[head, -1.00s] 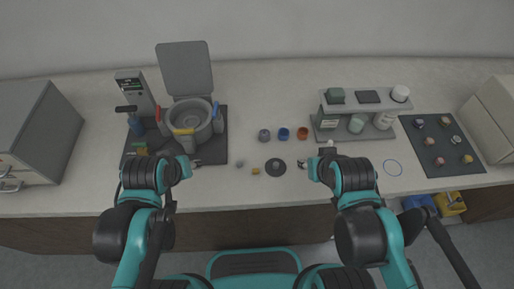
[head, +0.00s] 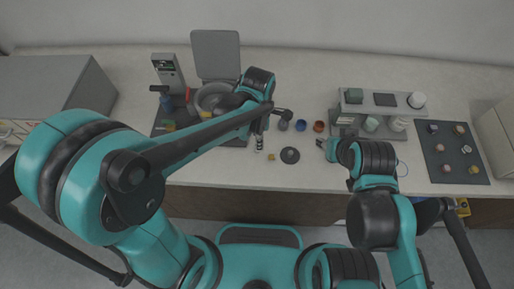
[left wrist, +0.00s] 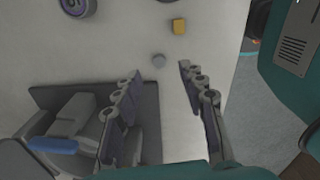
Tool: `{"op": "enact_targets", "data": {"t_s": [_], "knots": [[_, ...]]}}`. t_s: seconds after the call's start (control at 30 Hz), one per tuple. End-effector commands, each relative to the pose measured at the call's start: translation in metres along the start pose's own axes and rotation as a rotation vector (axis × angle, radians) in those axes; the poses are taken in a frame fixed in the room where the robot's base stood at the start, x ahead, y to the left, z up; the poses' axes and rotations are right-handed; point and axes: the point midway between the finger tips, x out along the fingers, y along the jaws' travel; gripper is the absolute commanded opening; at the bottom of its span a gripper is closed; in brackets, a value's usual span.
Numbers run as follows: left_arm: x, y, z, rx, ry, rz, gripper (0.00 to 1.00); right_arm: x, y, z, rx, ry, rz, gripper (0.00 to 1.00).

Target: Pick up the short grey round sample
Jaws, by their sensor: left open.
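In the head view my left gripper (head: 259,145) reaches down over the bench just left of the yellow block, and the sample is hidden there. My right gripper (head: 322,144) is over the bench in front of the shelf; its finger opening is too small to tell.
The mounting press (head: 212,97) stands left of my left gripper; its blue handle (left wrist: 52,146) shows in the left wrist view. Grey (head: 284,124), blue (head: 301,125) and orange (head: 319,126) cups and a dark disc (head: 290,155) lie to the right. A shelf (head: 382,108) and dark tray (head: 437,178) are farther right.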

Motion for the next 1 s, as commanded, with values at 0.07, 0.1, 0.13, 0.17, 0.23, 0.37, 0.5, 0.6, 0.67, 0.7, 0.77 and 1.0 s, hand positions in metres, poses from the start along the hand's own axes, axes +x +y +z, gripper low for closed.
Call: {"op": "enact_targets", "data": {"t_s": [0.07,0.1,0.13,0.17,0.23,0.37,0.5,0.6,0.67,0.7,0.77,1.0], "knots": [[0.008,0.001,0.000,0.000,0.000,0.001,0.41,0.004,0.000,0.003,0.000,0.000,0.000,0.40],[0.012,0.001,-0.001,0.000,0.000,0.001,0.41,0.006,0.000,0.004,0.000,0.000,0.000,0.40],[0.015,0.001,-0.001,0.000,0.000,0.001,0.41,0.007,0.000,0.005,0.000,0.000,0.000,0.40],[0.020,0.001,-0.001,0.000,0.000,0.001,0.41,0.009,0.000,0.007,0.000,0.000,0.000,0.40],[0.032,0.001,-0.002,0.000,-0.001,0.001,0.41,0.015,0.000,0.011,0.000,0.000,0.000,0.40],[0.051,0.001,-0.003,0.001,-0.001,0.001,0.41,0.022,0.000,0.016,0.000,0.000,0.000,0.40],[0.055,0.001,-0.003,0.001,-0.001,0.001,0.41,0.023,0.000,0.016,0.000,0.000,0.000,0.40],[0.053,0.001,-0.003,0.001,-0.001,0.001,0.41,0.022,0.000,0.015,0.000,0.000,0.000,0.40],[0.053,0.001,-0.003,0.001,-0.001,0.001,0.33,0.022,0.000,0.015,0.000,0.000,0.000,0.40],[0.053,0.001,-0.003,0.001,-0.001,0.001,0.23,0.022,0.000,0.015,0.000,0.000,0.000,0.40],[0.053,0.001,-0.003,0.001,-0.001,0.001,0.07,0.022,0.000,0.015,0.000,0.000,0.000,0.40],[0.053,0.001,-0.003,0.002,-0.001,0.002,0.00,0.022,0.000,0.015,0.000,0.000,0.000,0.40]]}}
